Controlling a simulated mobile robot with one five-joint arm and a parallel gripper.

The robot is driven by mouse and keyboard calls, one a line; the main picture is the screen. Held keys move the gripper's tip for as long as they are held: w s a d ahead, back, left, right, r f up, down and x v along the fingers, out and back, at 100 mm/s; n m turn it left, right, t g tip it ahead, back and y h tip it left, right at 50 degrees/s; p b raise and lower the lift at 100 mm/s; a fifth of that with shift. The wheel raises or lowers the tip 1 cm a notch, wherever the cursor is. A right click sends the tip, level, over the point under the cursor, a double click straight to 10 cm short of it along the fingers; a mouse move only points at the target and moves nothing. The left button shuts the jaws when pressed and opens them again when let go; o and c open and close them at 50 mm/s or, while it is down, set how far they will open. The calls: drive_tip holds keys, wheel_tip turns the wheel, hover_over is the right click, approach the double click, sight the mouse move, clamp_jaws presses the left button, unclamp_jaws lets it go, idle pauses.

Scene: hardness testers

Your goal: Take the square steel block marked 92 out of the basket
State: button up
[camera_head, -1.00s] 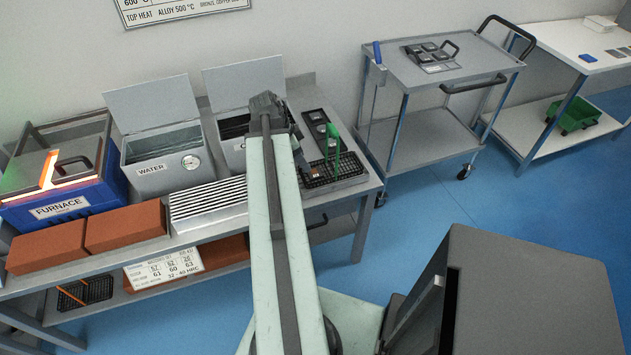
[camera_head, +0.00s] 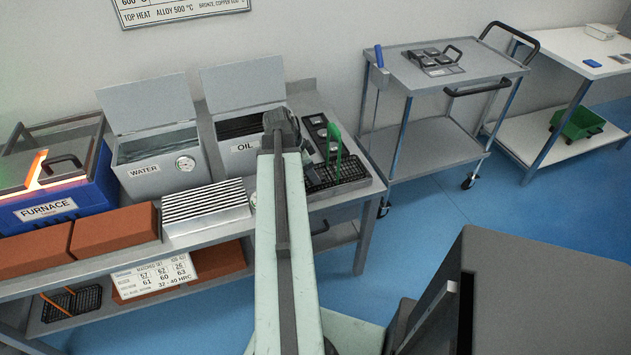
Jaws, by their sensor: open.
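My gripper (camera_head: 282,124) is at the far end of my pale green arm, in front of the oil tank and left of the green-handled item. Its fingertips are hard to make out, and I see nothing held. A black mesh basket (camera_head: 348,171) with a green upright piece (camera_head: 335,141) sits at the right end of the bench, right of my gripper. Another black mesh basket (camera_head: 62,306) is on the lower shelf at left. I cannot make out a square steel block marked 92 in either.
The bench holds a blue furnace (camera_head: 48,209), a water tank (camera_head: 160,165), an oil tank (camera_head: 233,152), orange bricks (camera_head: 116,238) and a ribbed metal block (camera_head: 204,205). A grey trolley (camera_head: 400,75) stands at right. Blue floor (camera_head: 425,212) lies open between.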

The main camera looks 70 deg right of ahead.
clamp_jaws()
drive_tip(key=shift+r, duration=0.1)
wheel_tip(320, 180, up, 10)
drive_tip(key=p, duration=1)
